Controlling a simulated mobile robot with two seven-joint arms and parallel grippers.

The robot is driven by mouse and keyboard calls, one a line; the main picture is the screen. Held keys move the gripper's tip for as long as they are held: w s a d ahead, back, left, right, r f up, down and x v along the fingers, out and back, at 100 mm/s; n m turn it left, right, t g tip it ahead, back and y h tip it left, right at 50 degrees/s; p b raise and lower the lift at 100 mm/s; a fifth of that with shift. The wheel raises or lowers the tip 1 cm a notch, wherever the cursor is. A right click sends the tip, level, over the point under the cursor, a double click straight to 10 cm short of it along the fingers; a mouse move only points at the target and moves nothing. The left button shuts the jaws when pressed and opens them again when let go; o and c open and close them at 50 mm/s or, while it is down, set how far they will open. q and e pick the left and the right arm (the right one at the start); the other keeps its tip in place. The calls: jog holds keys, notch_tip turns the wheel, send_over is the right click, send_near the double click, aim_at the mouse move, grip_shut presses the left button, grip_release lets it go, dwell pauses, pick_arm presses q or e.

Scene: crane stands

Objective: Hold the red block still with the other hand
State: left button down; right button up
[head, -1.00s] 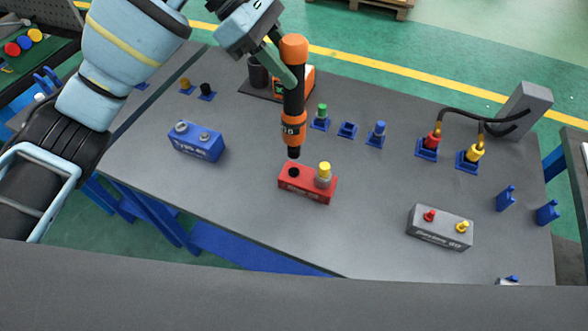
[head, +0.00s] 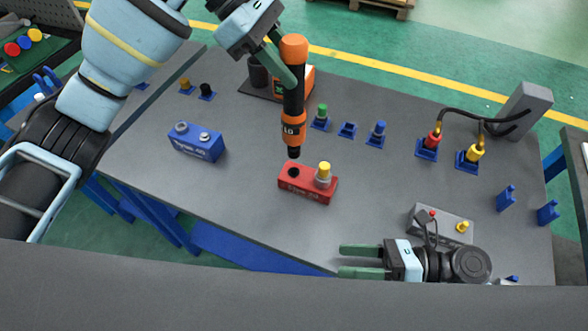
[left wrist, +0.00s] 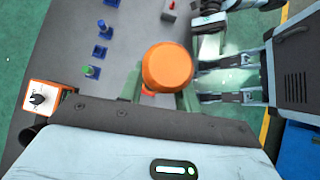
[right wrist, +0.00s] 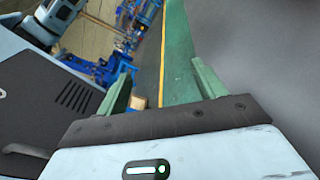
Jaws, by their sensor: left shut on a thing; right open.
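The red block (head: 306,184) lies on the grey table. It has a dark hole at its left end and a yellow-topped peg at its right end. My left gripper (head: 286,72) is shut on an upright orange-and-black screwdriver (head: 292,105), whose tip is just above or at the block's hole; I cannot tell if it touches. The screwdriver's orange top (left wrist: 167,68) also shows in the left wrist view. My right gripper (head: 350,260) is open and empty, over the table's front edge, lower right of the block and apart from it. Its fingers show in the right wrist view (right wrist: 160,85).
A blue block (head: 196,143) stands left of the red one. A grey block (head: 445,222) is partly hidden behind my right gripper. Small blue holders and pegs (head: 347,130) stand behind. Cabled red and yellow plugs run to a grey post (head: 522,108). The table around the red block is clear.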

jog(key=w+n+h, duration=0.1)
jog(key=w, duration=0.1)
jog(key=w+d+n+h, duration=0.1)
jog(key=w, duration=0.2)
jog(key=w+n+t+h, duration=0.1)
jog(key=w, duration=0.2)
jog(key=shift+w+d+f+n, duration=0.2)
jog(key=shift+f+n, duration=0.1)
jog(key=shift+f, duration=0.1)
jog(key=n+t+h, duration=0.2)
jog(key=h, duration=0.1)
send_near(334, 186)
jog(key=shift+s+a+f, duration=0.25)
jog(key=shift+a+f, duration=0.3)
jog(key=shift+f, duration=0.15)
jog(key=shift+w+d+r, duration=0.1)
jog(key=shift+w+d, duration=0.1)
jog(key=shift+w, duration=0.2)
jog(key=shift+x, duration=4.55)
jog(key=shift+s, duration=0.1)
jog(key=c, duration=1)
